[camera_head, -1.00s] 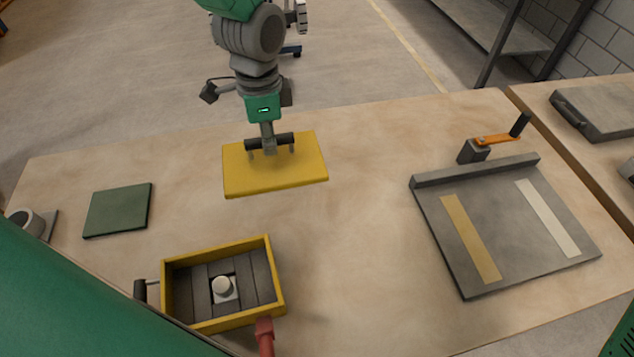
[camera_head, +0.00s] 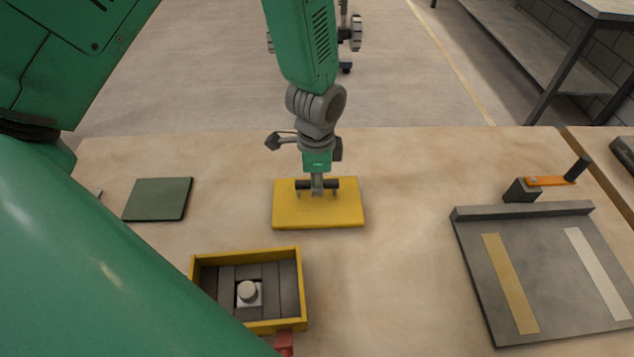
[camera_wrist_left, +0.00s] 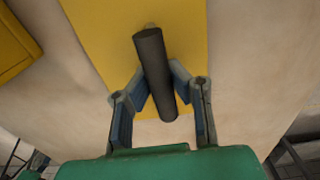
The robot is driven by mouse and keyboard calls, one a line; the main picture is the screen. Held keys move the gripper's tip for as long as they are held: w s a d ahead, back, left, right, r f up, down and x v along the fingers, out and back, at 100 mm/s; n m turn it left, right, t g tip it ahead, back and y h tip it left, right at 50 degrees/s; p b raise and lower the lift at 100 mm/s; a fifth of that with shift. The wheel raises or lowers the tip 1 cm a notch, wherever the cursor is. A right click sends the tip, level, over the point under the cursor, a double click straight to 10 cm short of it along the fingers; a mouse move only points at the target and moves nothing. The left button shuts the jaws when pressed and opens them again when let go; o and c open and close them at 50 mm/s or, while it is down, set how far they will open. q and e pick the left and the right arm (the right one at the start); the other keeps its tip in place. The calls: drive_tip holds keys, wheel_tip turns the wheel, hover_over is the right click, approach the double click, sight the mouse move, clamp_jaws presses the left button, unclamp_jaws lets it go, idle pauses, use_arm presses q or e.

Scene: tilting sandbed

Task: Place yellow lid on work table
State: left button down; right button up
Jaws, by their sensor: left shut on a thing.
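The yellow lid (camera_head: 290,210) is a flat plate with a dark bar handle on posts, lying level at the work table (camera_head: 410,230), behind the open yellow box. I cannot tell for sure whether its underside touches the table. My left gripper (camera_head: 317,188) comes down from above and is shut on the lid's handle. In the left wrist view the fingers (camera_wrist_left: 161,92) sit on both sides of the dark handle, with the yellow lid (camera_wrist_left: 110,35) below. My right gripper is not in view.
The open yellow box (camera_head: 303,285) with grey blocks and a white knob stands in front. A green square plate (camera_head: 157,199) lies left. A grey board (camera_head: 550,280) with two strips and an orange-handled clamp (camera_head: 547,181) are at the right. Table between lid and board is clear.

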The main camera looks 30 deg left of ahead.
use_arm(q)
drive_tip(key=c, duration=1.6)
unclamp_jaws()
drive_tip(key=shift+d, duration=0.2)
drive_tip(key=shift+o, duration=0.2)
drive_tip(key=shift+d+r, duration=0.25)
drive_tip(key=shift+d, duration=0.4)
drive_tip(key=r, duration=0.3)
drive_tip(key=a+r, duration=0.1)
drive_tip(key=r, duration=0.3)
drive_tip(key=shift+a+r, duration=0.15)
drive_tip(key=shift+a, duration=0.05)
wheel_tip(320, 180, up, 4)
drive_tip(key=shift+d+r+p, duration=0.1)
drive_tip(key=shift+r+p, duration=0.05)
drive_tip(key=shift+p, duration=0.25)
drive_tip(key=shift+d, duration=0.1)
